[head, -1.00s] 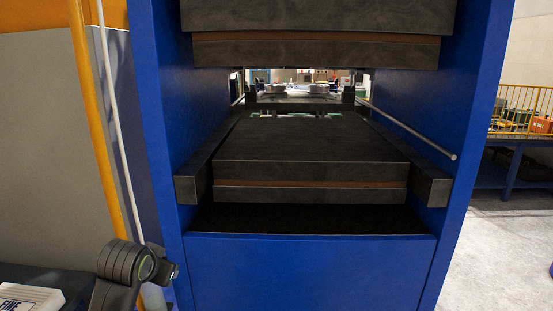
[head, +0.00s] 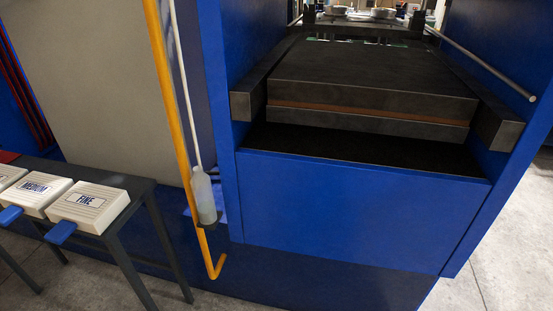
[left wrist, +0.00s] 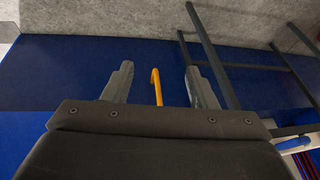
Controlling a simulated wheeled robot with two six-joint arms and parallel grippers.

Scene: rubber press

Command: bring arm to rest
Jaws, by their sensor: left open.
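My left gripper (left wrist: 158,88) shows in the left wrist view with its two grey fingers spread wide apart and nothing between them. Beyond the fingers are a blue panel (left wrist: 70,70) and the end of a yellow pole (left wrist: 156,85), which looks farther off. My left arm does not show in the head view now. My right gripper is in neither view.
The blue press (head: 350,205) with its dark lower platen (head: 375,80) stands at right. A yellow pole (head: 172,110) and a bottle (head: 204,197) are beside it. At left, a dark table (head: 125,235) holds boxes marked MEDIUM (head: 45,192) and FINE (head: 88,207). Floor shows at right.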

